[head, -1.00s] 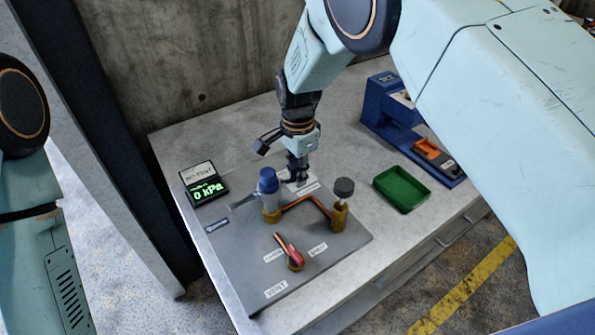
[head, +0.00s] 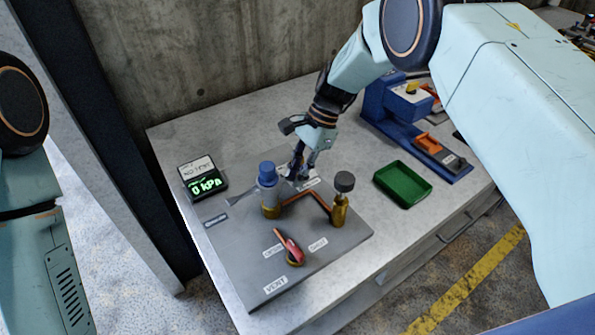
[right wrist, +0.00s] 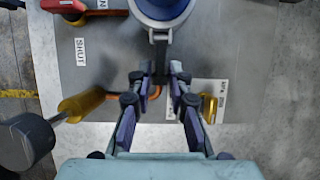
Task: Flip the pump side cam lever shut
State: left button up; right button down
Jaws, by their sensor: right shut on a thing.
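A grey coupling with a blue top (head: 267,176) stands on a brass base on the grey plate (head: 235,255). One grey cam lever (head: 242,198) sticks out from its left side. My right gripper (head: 297,172) is behind and right of the coupling. In the right wrist view my right gripper (right wrist: 158,76) is shut on a dark cam lever (right wrist: 160,62) that projects from the ring below the blue top (right wrist: 161,8). The fingers hide part of this lever, and I cannot read which side it is marked for. My left gripper is out of view.
A red-handled valve (head: 289,248) is at the plate's front. A brass post with a dark knob (head: 343,184) stands right of the coupling, joined by a copper pipe. A display reading 0 kPa (head: 207,185) is left; a green tray (head: 402,184) and blue machine (head: 400,115) are right.

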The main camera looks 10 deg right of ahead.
jog(key=f+y+b, duration=0.1)
jog(key=y+b, duration=0.1)
jog(key=b, duration=0.1)
jog(key=f+g+y+b, duration=0.1)
jog(key=y+b, duration=0.1)
jog(key=b, duration=0.1)
jog(key=g+y+b, duration=0.1)
jog(key=b, duration=0.2)
jog(key=shift+s+a+f+y, duration=0.25)
jog(key=shift+a+f+y, duration=0.15)
jog(key=shift+s+a+g+y+b, duration=0.15)
jog(key=shift+g+y+b, duration=0.3)
jog(key=shift+b, duration=0.65)
jog(key=c, duration=1.2)
grip_release()
jog(key=shift+a+r, duration=0.1)
jog(key=shift+r, duration=0.1)
jog(key=shift+v, duration=3.75)
